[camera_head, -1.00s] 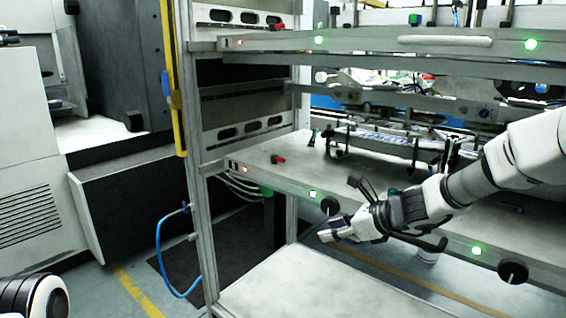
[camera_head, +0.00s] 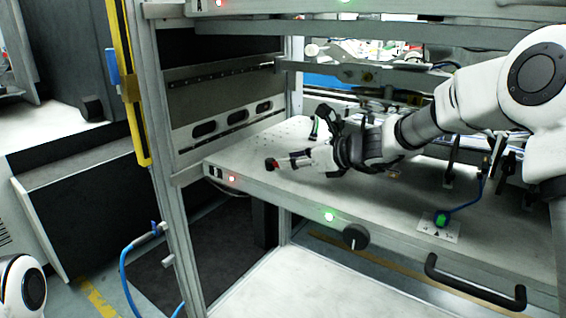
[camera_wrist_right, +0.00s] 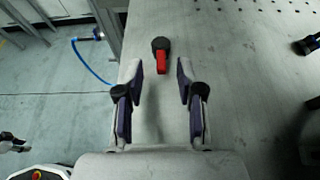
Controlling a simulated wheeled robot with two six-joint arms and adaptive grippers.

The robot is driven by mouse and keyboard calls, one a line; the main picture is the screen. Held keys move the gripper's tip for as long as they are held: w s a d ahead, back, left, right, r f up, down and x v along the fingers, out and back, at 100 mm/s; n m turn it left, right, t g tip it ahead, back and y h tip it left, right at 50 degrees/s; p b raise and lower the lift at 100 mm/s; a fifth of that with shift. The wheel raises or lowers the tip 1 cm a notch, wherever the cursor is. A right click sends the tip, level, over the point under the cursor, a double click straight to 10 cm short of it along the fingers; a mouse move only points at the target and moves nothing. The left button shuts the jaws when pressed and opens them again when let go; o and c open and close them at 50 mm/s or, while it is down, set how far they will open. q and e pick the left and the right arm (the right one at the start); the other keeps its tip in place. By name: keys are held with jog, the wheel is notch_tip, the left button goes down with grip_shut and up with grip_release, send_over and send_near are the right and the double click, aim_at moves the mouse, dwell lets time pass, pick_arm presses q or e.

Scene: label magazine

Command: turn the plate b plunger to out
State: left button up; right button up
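A small knob with a red bar and a black round base, likely the plunger (camera_head: 271,164), sits at the front left corner of the grey shelf plate (camera_head: 243,168). In the right wrist view the plunger (camera_wrist_right: 161,57) lies just beyond my fingertips, roughly centred, its red bar pointing towards me. My right gripper (camera_head: 287,161) reaches in from the right above the plate, its tips close to the plunger. In the wrist view the right gripper (camera_wrist_right: 159,78) is open and empty, its fingers apart. No letter marking the plate is readable.
The plate's front edge has a red light (camera_head: 232,179), a green light (camera_head: 329,216), a black round knob (camera_head: 355,237) and a black handle (camera_head: 475,284). A green button (camera_head: 441,219) with a cable stands on the plate. A metal post (camera_head: 160,150) rises at left.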

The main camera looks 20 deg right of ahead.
aim_at(285, 174)
jog(key=x, duration=0.3)
jog(key=shift+d+f, duration=0.15)
jog(key=shift+f, duration=0.05)
jog(key=shift+r, duration=0.1)
grip_shut()
